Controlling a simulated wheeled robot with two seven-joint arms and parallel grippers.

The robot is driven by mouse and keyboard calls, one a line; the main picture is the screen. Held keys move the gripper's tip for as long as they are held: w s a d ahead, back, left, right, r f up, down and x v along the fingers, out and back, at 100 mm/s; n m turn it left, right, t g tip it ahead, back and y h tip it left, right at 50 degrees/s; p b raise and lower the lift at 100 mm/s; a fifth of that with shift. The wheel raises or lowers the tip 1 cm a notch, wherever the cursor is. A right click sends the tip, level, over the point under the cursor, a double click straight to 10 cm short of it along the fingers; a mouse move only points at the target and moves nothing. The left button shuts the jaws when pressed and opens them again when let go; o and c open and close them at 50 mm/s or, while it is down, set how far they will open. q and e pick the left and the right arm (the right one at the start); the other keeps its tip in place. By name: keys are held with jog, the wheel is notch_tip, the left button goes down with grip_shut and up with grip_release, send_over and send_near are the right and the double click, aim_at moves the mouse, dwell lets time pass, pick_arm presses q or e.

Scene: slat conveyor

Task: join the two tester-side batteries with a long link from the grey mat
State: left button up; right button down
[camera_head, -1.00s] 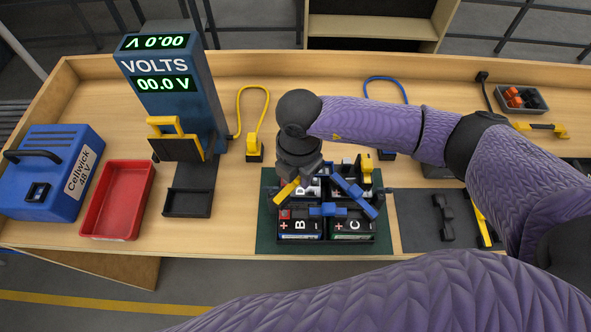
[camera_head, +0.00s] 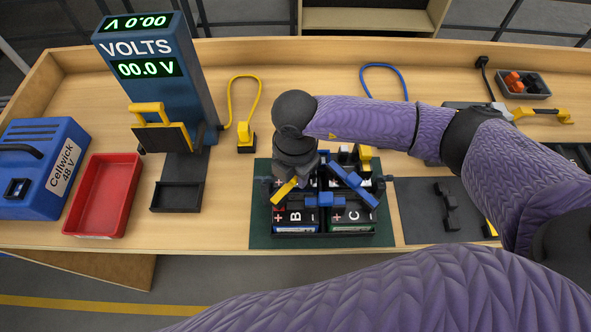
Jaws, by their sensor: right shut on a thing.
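The batteries sit in a black tray on a green mat (camera_head: 262,238). The front two are marked B (camera_head: 296,217) and C (camera_head: 351,215); the tester-side one is B. The battery behind B is mostly hidden by my right gripper (camera_head: 290,182). That gripper is shut on a yellow link (camera_head: 284,191), held low over the tester-side batteries; whether the link touches their terminals cannot be told. A blue link (camera_head: 325,199) lies between B and C, and another blue bar (camera_head: 354,184) lies slanted on the right side. The grey mat (camera_head: 420,220) is at right. My left gripper is not in view.
A black link (camera_head: 447,206) and a partly hidden yellow piece (camera_head: 490,230) lie on the grey mat.

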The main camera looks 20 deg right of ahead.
jog(key=shift+f+b, duration=0.9)
jog(key=shift+f, duration=0.25)
jog(key=shift+c, duration=1.7)
grip_release()
notch_tip(320, 180, up, 10)
jog(key=shift+r+p, duration=0.1)
jog(key=shift+p, duration=0.25)
